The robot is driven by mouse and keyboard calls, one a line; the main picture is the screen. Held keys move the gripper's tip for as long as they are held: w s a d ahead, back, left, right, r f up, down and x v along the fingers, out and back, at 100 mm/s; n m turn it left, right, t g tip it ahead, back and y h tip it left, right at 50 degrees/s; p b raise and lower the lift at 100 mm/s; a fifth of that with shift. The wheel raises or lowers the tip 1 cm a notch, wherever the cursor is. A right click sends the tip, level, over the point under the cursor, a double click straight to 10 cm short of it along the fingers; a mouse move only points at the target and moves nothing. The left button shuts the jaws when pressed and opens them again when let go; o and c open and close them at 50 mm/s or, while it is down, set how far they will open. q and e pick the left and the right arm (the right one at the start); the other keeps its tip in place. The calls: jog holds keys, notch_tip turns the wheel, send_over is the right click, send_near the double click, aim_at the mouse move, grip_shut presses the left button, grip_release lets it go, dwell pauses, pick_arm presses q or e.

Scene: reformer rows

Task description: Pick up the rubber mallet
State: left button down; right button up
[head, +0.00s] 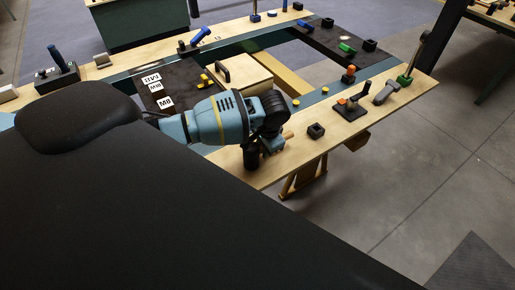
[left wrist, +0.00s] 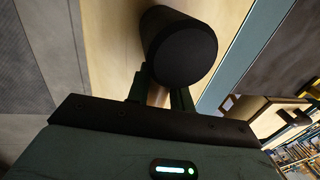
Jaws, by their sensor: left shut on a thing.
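The rubber mallet has a black cylindrical head (head: 251,157) and a light wooden handle (head: 288,135). In the head view it is at the near edge of the wooden bench top, partly hidden by my left gripper (head: 270,147). In the left wrist view the mallet's black head (left wrist: 179,45) is just beyond the fingertips of my left gripper (left wrist: 158,92). The fingers are shut on the wooden handle, which shows between them. I cannot tell whether the mallet touches the bench. My right gripper is not in view.
A small black square block (head: 316,131) stands on the bench (head: 300,155) right of the mallet. Further right are an orange-and-black tool (head: 352,106) and a grey tool (head: 385,92). A wooden box with a black handle (head: 240,78) stands behind my gripper. Open floor lies beyond the bench edge.

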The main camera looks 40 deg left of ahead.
pick_arm(q)
jog(key=shift+r, duration=0.2)
jog(key=shift+r, duration=0.35)
notch_tip(320, 180, up, 3)
jog(key=shift+w+f, duration=0.1)
jog(key=s+d+r, duration=0.1)
jog(key=s+d, duration=0.1)
jog(key=s, duration=1.4)
jog(key=shift+r, duration=0.1)
